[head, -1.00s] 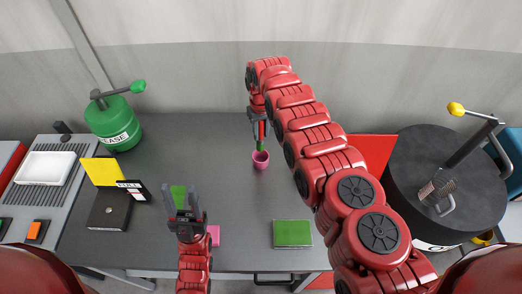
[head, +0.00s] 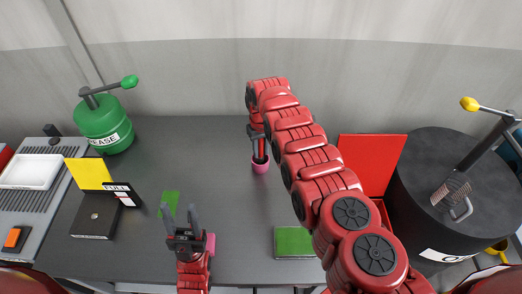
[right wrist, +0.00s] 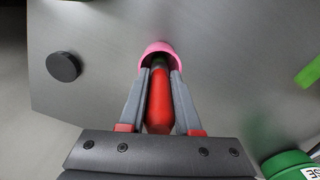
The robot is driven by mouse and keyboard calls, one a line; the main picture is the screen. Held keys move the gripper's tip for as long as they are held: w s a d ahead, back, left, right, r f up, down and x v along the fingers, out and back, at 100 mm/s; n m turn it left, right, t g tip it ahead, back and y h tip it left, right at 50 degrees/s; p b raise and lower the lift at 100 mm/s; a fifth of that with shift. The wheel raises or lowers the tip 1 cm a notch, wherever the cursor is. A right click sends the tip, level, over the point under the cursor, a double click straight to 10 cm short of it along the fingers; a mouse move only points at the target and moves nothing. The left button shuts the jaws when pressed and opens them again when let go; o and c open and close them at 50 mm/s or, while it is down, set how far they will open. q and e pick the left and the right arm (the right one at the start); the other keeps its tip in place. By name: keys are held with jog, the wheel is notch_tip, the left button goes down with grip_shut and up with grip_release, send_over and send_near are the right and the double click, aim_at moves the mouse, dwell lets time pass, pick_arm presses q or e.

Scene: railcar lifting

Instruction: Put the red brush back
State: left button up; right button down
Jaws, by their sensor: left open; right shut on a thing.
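The red brush (right wrist: 159,102) is held between the two fingers of my right gripper (right wrist: 160,76). Its dark green lower end goes into the mouth of the pink cup (right wrist: 158,47) in the right wrist view; how deep it sits is hidden. In the head view the pink cup (head: 260,167) stands on the grey table, with my right gripper (head: 260,155) right above it, fingertips at the rim. My left gripper (head: 181,216) is open and empty at the front of the table, near a green pad (head: 169,203) and a pink block (head: 210,244).
At left are a green canister (head: 106,128), a yellow board (head: 88,174) with a black box (head: 96,216), and a white tray (head: 30,171). At right are a red panel (head: 371,163) and a dark drum (head: 425,170). A green block (head: 294,241) lies at the front edge.

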aim_at(261, 157)
jog(key=c, duration=0.9)
grip_release()
jog(key=shift+c, duration=0.2)
jog(key=o, duration=0.3)
jog(key=shift+f, duration=0.1)
jog(key=shift+o, duration=0.2)
jog(key=shift+r+p, duration=0.6)
jog(key=shift+r, duration=0.15)
notch_tip(261, 157, up, 3)
jog(key=shift+f+p, duration=0.1)
jog(key=shift+p, duration=0.75)
jog(key=shift+b, duration=0.7)
notch_tip(261, 157, up, 7)
jog(key=b, duration=0.2)
jog(key=shift+f+b, duration=0.15)
jog(key=shift+b, duration=0.2)
jog(key=shift+r, duration=0.7)
